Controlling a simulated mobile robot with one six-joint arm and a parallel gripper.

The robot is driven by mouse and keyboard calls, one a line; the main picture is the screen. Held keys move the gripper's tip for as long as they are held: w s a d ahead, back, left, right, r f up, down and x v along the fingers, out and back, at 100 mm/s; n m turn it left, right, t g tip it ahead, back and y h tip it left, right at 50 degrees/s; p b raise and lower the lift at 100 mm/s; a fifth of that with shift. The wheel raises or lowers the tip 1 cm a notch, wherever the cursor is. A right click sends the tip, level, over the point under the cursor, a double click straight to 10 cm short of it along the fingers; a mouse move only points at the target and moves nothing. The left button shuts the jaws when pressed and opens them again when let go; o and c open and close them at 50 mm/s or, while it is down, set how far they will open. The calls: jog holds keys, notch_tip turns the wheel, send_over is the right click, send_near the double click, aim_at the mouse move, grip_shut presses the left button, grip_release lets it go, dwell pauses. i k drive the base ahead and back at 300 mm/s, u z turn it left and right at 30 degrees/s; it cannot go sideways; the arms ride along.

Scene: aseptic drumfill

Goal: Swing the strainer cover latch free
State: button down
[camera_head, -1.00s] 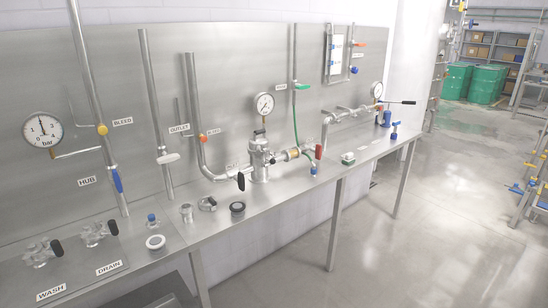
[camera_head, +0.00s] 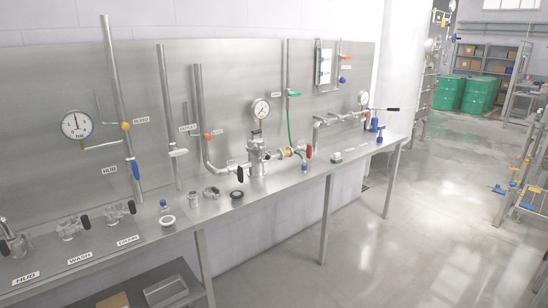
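The likely strainer is an upright steel body (camera_head: 257,158) in the pipe run on the bench, with a round dial gauge (camera_head: 260,110) above it. A small dark part (camera_head: 257,133) sits at its top; I cannot tell whether this is the cover latch or which way it lies. A black handle (camera_head: 240,174) hangs at its left side, on the pipe. A red handle (camera_head: 308,151) stands to its right. My gripper is not in view.
The steel bench (camera_head: 285,182) carries loose round fittings (camera_head: 237,198) and a small blue-capped bottle (camera_head: 163,205) at its front. Clear-bodied valves (camera_head: 70,228) stand at the left. A low shelf (camera_head: 165,290) lies below. The floor (camera_head: 400,230) to the right is clear.

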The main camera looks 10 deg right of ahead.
aim_at(267, 156)
jog(key=k, duration=0.6)
jog(key=u, duration=0.55)
jog(key=i, duration=0.85)
jog(key=u, duration=0.35)
jog(key=i, duration=1.35)
jog(key=z, duration=0.4)
